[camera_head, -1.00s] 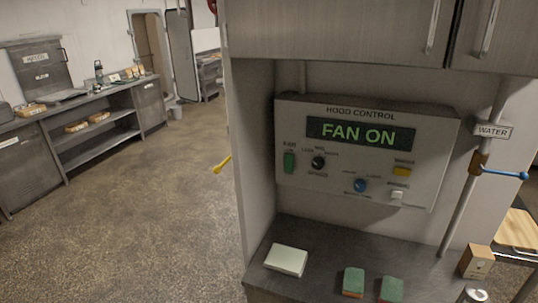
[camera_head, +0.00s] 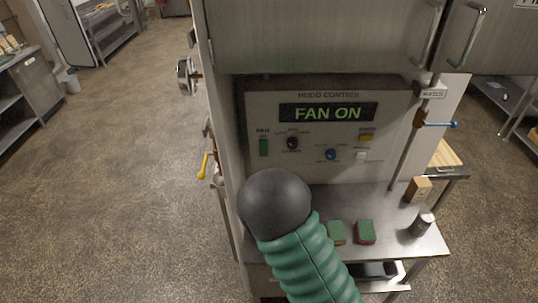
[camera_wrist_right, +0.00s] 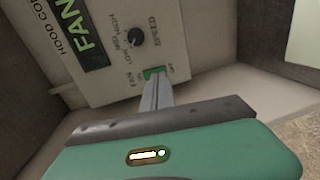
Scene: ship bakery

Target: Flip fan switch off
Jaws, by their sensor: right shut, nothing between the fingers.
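The hood control panel (camera_head: 400,118) hangs above the counter, and its display (camera_head: 328,112) reads FAN ON. The green fan switch (camera_head: 264,148) is at the panel's left; it also shows in the right wrist view (camera_wrist_right: 155,72). In that view my right gripper (camera_wrist_right: 158,84) is shut and empty, its fingertips at the near edge of the switch. I cannot tell whether they touch it. In the head view a green ribbed part of my arm with a dark ball end rises in front of the counter; the right gripper is hidden there. My left gripper is not in view.
A black speed knob (camera_head: 292,143), blue knob (camera_head: 331,154), yellow button (camera_head: 366,137) and white switch (camera_head: 361,156) share the panel. Sponges (camera_head: 365,231), a wooden block (camera_head: 417,190) and a metal cup (camera_head: 421,224) stand on the counter. A blue-handled valve (camera_head: 440,124) is at right.

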